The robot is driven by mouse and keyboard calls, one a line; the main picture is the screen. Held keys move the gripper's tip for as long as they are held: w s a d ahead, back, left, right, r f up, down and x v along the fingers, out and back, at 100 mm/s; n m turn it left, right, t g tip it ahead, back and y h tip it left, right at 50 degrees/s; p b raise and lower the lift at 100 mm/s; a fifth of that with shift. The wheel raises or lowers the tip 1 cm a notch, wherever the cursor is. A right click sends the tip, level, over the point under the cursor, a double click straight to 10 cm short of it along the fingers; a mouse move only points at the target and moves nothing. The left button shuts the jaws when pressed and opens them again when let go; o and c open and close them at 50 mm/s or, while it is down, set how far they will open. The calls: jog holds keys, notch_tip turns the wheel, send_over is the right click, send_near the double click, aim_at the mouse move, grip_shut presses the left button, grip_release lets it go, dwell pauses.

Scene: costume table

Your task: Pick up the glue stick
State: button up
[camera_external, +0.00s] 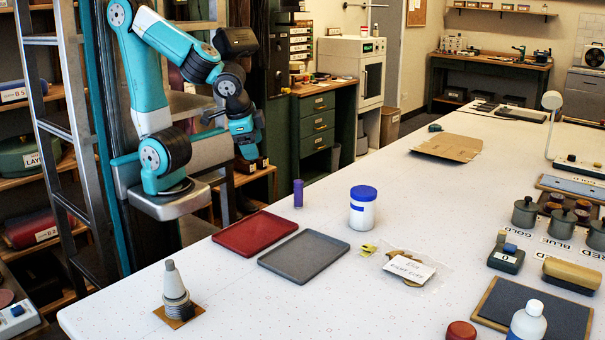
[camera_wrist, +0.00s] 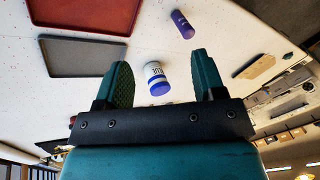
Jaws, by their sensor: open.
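The glue stick (camera_external: 298,193) is a small purple cylinder standing upright on the white table near its back edge. In the wrist view it shows tilted near the top (camera_wrist: 182,24), beyond my fingertips and unobstructed. My gripper (camera_external: 246,150) hangs in the air to the left of the glue stick and above its height, off the table's back edge. In the wrist view my two dark green fingers (camera_wrist: 161,60) are spread wide apart. Nothing is held between them.
A red tray (camera_external: 252,232) and a grey tray (camera_external: 304,256) lie in front of the glue stick. A white jar with a blue lid (camera_external: 363,212) stands to its right. A stacked grey cone (camera_external: 173,287) stands at the front left. The table right behind the jar is clear.

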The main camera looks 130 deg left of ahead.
jog(key=shift+c, duration=0.3)
dwell(0.4)
jog(key=n+h+p, duration=0.4)
jog(key=n, duration=0.8)
send_near(298, 182)
notch_tip(298, 182, down, 8)
jog(key=shift+a+p, duration=0.15)
jog(key=shift+p, duration=0.6)
jog(key=shift+s+a+f+p, duration=0.1)
jog(key=shift+f+p, duration=0.3)
jog(key=shift+f, duration=0.95)
jog(key=shift+s+a+f+p, duration=0.15)
jog(key=shift+f+p, duration=0.2)
jog(key=shift+f, duration=1)
jog(key=shift+w, duration=0.1)
jog(key=c, duration=1)
